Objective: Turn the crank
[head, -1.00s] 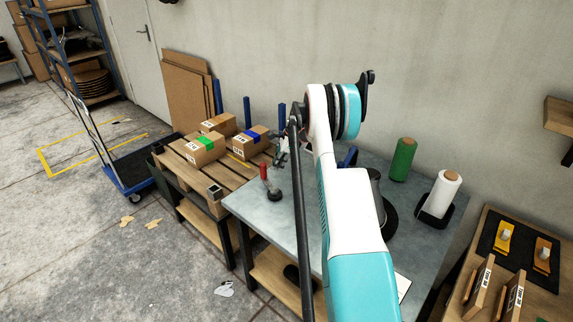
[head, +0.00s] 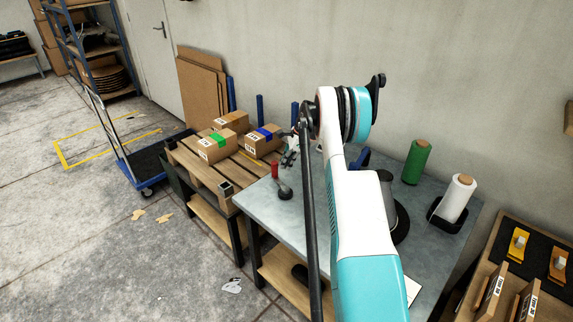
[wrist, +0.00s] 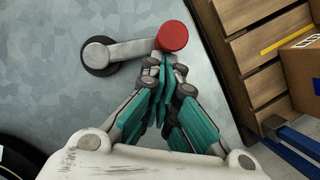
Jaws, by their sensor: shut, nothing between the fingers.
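The crank has a red knob (wrist: 172,36), a grey lever arm (wrist: 133,50) and a round dark base (wrist: 97,56) on the grey tabletop. In the wrist view the lever points right from the base, with the knob at its right end. In the head view the red knob (head: 275,170) stands near the table's left edge. My gripper (wrist: 164,66) is shut and empty, its teal-padded fingertips together just below the knob in the wrist view. I cannot tell whether they touch it. In the head view my gripper (head: 290,157) is small and partly hidden behind my arm.
A wooden pallet (head: 236,165) with several cardboard boxes adjoins the table (head: 270,210) on the left. A green roll (head: 416,162) and a white roll (head: 457,199) stand on the right of the table. A blue cart (head: 130,165) is at the left.

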